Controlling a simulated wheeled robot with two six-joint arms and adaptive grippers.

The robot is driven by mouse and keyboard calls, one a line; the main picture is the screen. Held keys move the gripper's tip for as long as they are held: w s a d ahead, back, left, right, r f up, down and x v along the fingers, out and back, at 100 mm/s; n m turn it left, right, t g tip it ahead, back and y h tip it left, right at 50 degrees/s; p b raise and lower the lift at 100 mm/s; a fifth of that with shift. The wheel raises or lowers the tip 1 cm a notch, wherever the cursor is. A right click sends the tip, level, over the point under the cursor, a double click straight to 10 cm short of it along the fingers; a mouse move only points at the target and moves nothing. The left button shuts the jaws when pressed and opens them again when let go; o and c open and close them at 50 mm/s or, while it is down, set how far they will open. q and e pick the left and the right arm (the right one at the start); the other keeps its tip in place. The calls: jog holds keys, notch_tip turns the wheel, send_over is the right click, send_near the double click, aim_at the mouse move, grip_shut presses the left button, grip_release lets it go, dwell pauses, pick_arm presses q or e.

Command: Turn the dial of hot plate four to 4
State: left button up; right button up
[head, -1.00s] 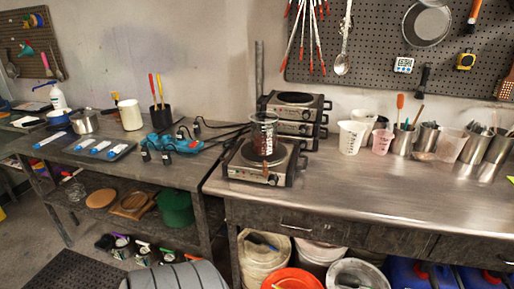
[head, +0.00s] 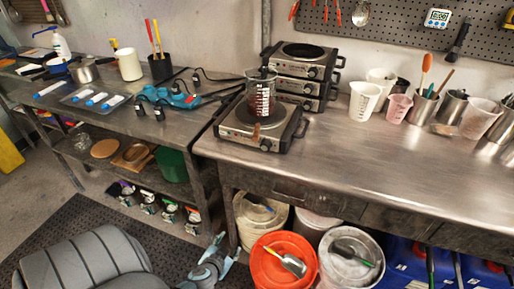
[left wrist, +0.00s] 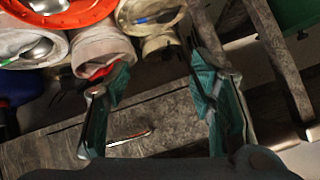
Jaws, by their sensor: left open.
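A single hot plate (head: 232,127) stands near the left end of the metal bench, with a dial (head: 266,144) on its front face. A glass beaker (head: 261,92) of dark red liquid stands on it. Behind it is a stack of hot plates (head: 303,72) with dials on their fronts. I cannot read any number on the plates or dial settings. My left gripper (head: 222,259) is low in front of the bench, below the plates. In the left wrist view its teal fingers (left wrist: 160,92) are apart and empty. My right gripper is not in view.
Buckets, one orange (head: 270,262), stand under the bench (head: 350,165). A drawer front (left wrist: 128,134) shows beyond my left fingers. White cups (head: 364,100) and metal tool cups stand right of the plates. The bench top's front middle is clear. A side table (head: 60,120) is at left.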

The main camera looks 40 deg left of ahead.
pick_arm(q)
jog(key=w+r+t, duration=0.3)
jog(key=w+r, duration=0.3)
jog(key=r, duration=0.5)
jog(key=n+t+y, duration=0.1)
jog(key=t, duration=0.3)
send_near(264, 149)
jog(key=v, duration=0.6)
jog(key=p+x, duration=0.1)
jog(key=x, duration=1.3)
jog(key=shift+w, duration=0.15)
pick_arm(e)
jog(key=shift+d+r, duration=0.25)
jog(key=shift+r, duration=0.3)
pick_arm(q)
jog(key=shift+c, duration=0.4)
jog(key=c, duration=1.1)
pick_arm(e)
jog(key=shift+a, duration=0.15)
